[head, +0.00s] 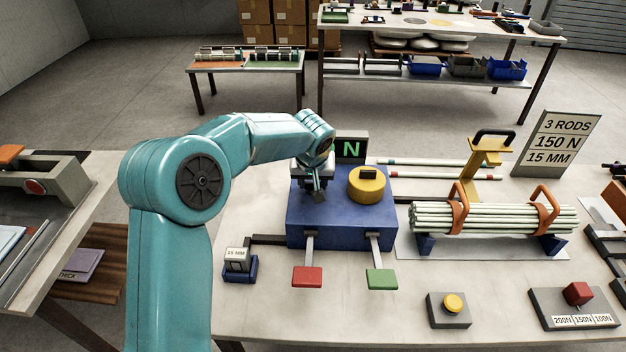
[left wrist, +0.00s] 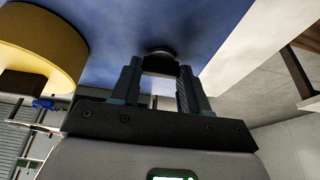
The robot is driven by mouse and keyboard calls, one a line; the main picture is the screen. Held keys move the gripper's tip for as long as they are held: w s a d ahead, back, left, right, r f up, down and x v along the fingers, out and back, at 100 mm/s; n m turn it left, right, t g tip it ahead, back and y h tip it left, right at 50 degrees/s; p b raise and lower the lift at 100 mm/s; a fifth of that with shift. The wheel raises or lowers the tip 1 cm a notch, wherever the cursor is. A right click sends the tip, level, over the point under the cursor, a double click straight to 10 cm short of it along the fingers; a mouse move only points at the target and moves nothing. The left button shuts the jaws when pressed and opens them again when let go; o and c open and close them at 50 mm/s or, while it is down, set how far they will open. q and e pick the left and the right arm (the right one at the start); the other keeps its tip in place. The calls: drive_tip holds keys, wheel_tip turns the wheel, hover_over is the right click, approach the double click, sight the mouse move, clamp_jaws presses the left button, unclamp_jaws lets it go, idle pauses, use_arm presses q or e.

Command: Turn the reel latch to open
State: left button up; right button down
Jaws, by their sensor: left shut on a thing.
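A blue machine box (head: 340,232) stands on the pale table, with a yellow round reel (head: 367,188) with a black knob on its top. My left gripper (head: 316,188) reaches down over the box's top, left of the reel. In the left wrist view the gripper (left wrist: 159,66) is shut on a dark round-based latch piece (left wrist: 161,52) on the blue surface (left wrist: 205,35). The fingers hide most of this piece, so its turn angle cannot be told. The yellow reel (left wrist: 40,45) also shows there at the upper left. My right gripper is not in view.
Red (head: 307,277) and green (head: 381,279) levers stick out at the box's front. A dark display (head: 351,149) with a green N stands behind it. A bundle of pale rods (head: 490,218) lies to the right. A yellow button (head: 453,303) sits in front.

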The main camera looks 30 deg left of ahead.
use_arm(q)
drive_tip(key=m+h+p, duration=0.1)
drive_tip(key=m, duration=0.2)
drive_tip(key=shift+a+r, duration=0.1)
drive_tip(key=shift+r, duration=0.05)
drive_tip(key=m+h+p, duration=0.1)
drive_tip(key=m, duration=0.1)
drive_tip(key=shift+m+t+p, duration=0.35)
drive_tip(key=shift+m+t, duration=0.05)
drive_tip(key=shift+a+m+h+p, duration=0.15)
drive_tip(key=shift+m+h+p, duration=0.25)
drive_tip(key=shift+m, duration=0.6)
drive_tip(key=shift+m+h, duration=0.4)
drive_tip(key=shift+m, duration=0.5)
drive_tip(key=m+h, duration=0.1)
drive_tip(key=m, duration=0.2)
drive_tip(key=shift+w+a+m+g, duration=0.1)
drive_tip(key=shift+m+g, duration=0.2)
drive_tip(key=shift+g, duration=0.1)
drive_tip(key=shift+a+m+g+h, duration=0.1)
drive_tip(key=shift+m+g+h, duration=0.25)
drive_tip(key=shift+m, duration=0.8)
drive_tip(key=shift+m+g+h, duration=0.25)
drive_tip(key=shift+m+g, duration=0.1)
drive_tip(key=shift+m, duration=0.8)
